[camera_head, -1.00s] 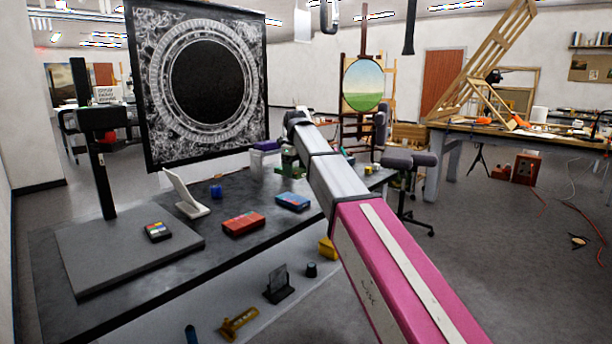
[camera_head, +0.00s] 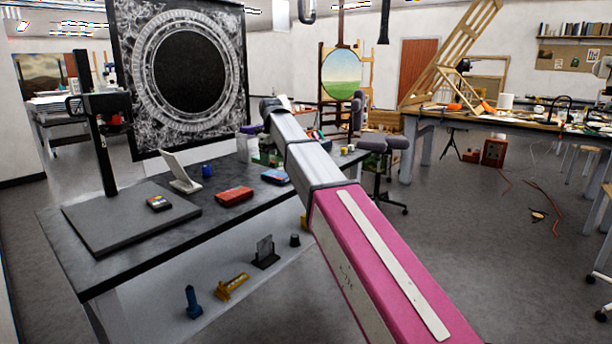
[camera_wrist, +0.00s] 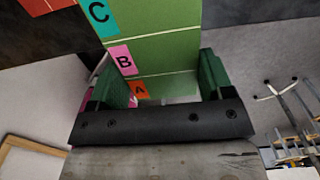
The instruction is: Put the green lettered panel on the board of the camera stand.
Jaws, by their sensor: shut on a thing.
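The green lettered panel (camera_wrist: 168,50), with tabs marked A, B and C, is held between the two dark green fingers of my gripper (camera_wrist: 165,82) in the wrist view. In the head view my arm reaches over the far right part of the table, and my gripper and the panel are mostly hidden behind it. The camera stand has a flat grey board (camera_head: 105,228) and a black column (camera_head: 103,150) at the table's left end. A small dark block with coloured patches (camera_head: 158,203) lies on the board's right part. My gripper is well right of the board.
A white angled stand (camera_head: 178,172), a blue pot (camera_head: 207,170), a red box (camera_head: 234,195) and a blue box (camera_head: 275,177) stand on the dark table (camera_head: 215,220) right of the board. Small items lie on the lower shelf (camera_head: 205,290). Open floor lies to the right.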

